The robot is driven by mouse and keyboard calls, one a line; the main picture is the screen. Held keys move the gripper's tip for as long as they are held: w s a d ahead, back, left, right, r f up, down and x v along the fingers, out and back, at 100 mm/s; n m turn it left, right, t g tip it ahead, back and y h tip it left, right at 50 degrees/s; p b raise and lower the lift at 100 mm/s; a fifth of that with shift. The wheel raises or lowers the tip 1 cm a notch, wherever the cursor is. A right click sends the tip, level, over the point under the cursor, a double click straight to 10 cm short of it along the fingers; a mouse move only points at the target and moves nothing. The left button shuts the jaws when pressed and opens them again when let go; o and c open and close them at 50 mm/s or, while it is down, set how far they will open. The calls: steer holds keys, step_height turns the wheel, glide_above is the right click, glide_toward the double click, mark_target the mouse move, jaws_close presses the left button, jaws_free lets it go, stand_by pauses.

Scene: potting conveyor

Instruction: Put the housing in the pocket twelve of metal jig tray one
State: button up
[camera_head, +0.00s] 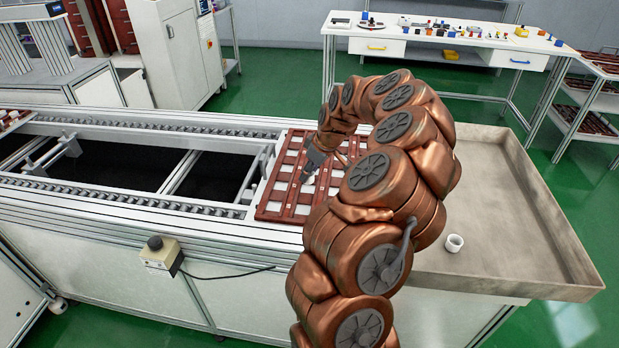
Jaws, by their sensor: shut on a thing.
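The reddish-brown jig tray (267,214) lies on the conveyor at the middle of the picture, with pale pockets between its bars. My gripper (310,172) points down over the tray's middle part. It is shut on a small white housing (308,180), which shows just under the fingertips. I cannot tell whether the housing is above a pocket or touching it. My copper arm hides the right side of the tray. The pocket numbers are too small to read.
Another white ring-shaped housing (454,243) lies in the wide grey metal bin (490,270) at the right. A switch box with a black button (156,252) stands at the conveyor's front. A white workbench (430,40) with small parts is at the back.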

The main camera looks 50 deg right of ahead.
mark_target(309, 180)
steer(key=shift+w+f, duration=0.1)
steer(key=shift+w, duration=0.05)
step_height(309, 180, down, 3)
steer(key=shift+r+p, duration=0.2)
steer(key=shift+p, duration=0.35)
steer(key=shift+f, duration=0.35)
steer(key=shift+f, duration=0.2)
steer(key=o, duration=0.8)
steer(key=shift+r, duration=0.15)
